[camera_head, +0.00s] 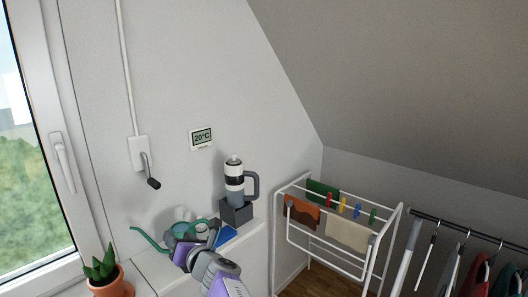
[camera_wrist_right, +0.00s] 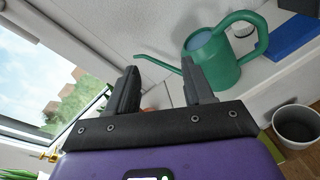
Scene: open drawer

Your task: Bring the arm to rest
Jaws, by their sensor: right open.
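My right gripper (camera_head: 186,229) reaches up from the bottom of the head view, over the white ledge. In the right wrist view its two dark fingers (camera_wrist_right: 160,92) stand apart with nothing between them. The green watering can (camera_wrist_right: 217,58) is beyond the fingers, towards the upper right, with its spout pointing left. In the head view the can is mostly hidden behind my gripper, and its green spout (camera_head: 146,238) shows to the left. Whether the gripper touches the can is hard to tell. My left gripper is not in view.
A potted plant (camera_head: 107,273) stands by the window at left. A grey bottle (camera_head: 235,183) sits on a dark block (camera_head: 236,211), with a blue item (camera_head: 226,236) beside my gripper. A drying rack (camera_head: 345,233) and a clothes rail (camera_head: 470,231) are at right. A grey pot (camera_wrist_right: 297,126) shows at right in the wrist view.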

